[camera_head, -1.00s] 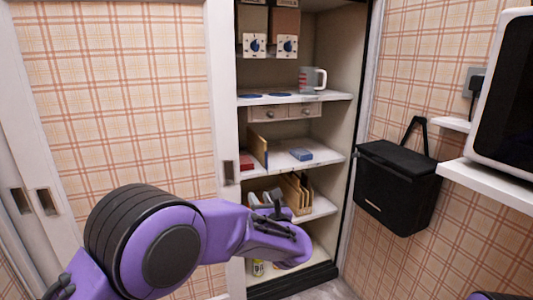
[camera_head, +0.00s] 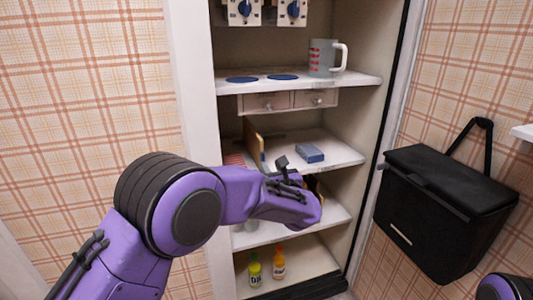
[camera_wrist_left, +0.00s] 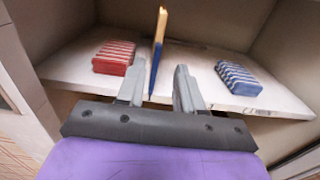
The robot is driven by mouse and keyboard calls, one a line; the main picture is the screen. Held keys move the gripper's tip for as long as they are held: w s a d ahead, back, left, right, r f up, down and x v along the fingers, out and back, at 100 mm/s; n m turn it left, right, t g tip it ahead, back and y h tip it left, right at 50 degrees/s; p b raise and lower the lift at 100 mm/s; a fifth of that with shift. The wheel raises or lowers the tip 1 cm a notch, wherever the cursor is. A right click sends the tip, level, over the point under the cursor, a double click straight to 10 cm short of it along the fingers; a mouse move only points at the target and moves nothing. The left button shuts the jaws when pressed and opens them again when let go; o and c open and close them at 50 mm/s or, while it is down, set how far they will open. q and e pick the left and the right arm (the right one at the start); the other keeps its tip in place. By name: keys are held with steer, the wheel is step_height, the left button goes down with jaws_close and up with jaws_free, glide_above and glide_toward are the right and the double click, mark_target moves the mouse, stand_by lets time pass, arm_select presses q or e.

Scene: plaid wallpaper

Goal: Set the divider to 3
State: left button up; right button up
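The divider (camera_head: 254,142) is a thin upright board on the middle shelf (camera_head: 335,149) of the cupboard. In the left wrist view the divider (camera_wrist_left: 158,45) shows a pale wooden edge and a blue lower part. A red striped stack (camera_wrist_left: 114,57) lies left of it and a blue striped stack (camera_wrist_left: 238,77) lies right. My left gripper (camera_wrist_left: 158,82) is open, with the divider's near edge showing between its fingers. I cannot tell whether they touch it. In the head view my left forearm hides the fingers. My right gripper is out of view.
The shelf above holds a grey mug (camera_head: 323,57) and two blue discs (camera_head: 242,79), with small drawers (camera_head: 265,103) below. Two bottles (camera_head: 279,262) stand on the bottom shelf. A black box (camera_head: 440,210) hangs on the wall at right.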

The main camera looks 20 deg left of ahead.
mark_target(264, 157)
arm_select(q)
steer(key=x, duration=0.7)
steer(key=shift+a+f, duration=0.15)
steer(key=shift+a, duration=0.1)
steer(key=shift+w+a, duration=0.25)
steer(key=shift+w, duration=0.2)
jaws_close()
